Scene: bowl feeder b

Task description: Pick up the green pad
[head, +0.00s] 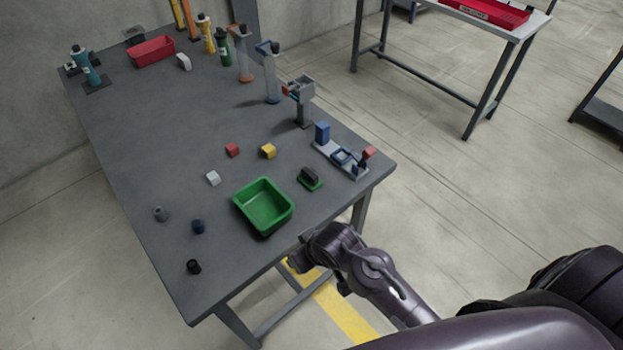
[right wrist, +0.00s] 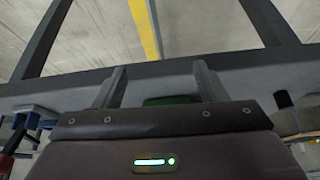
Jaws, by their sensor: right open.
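The green pad (head: 312,184) lies on the table near its right front edge, with a dark block-like grip on top. It is right of the green bin (head: 264,205). My right gripper (head: 296,262) is at the table's near edge, in front of the bin and apart from the pad. In the right wrist view its two fingers (right wrist: 161,85) are spread apart. A green patch (right wrist: 170,100) shows low between them, mostly hidden by the gripper body; I cannot tell whether it is the pad or the bin. My left gripper is not in view.
Red (head: 232,150), yellow (head: 268,151) and white (head: 213,178) blocks lie behind the bin. A grey fixture (head: 342,160) with blue parts stands right of the pad. Small dark cylinders (head: 198,227) stand at the left. The table's left middle is clear.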

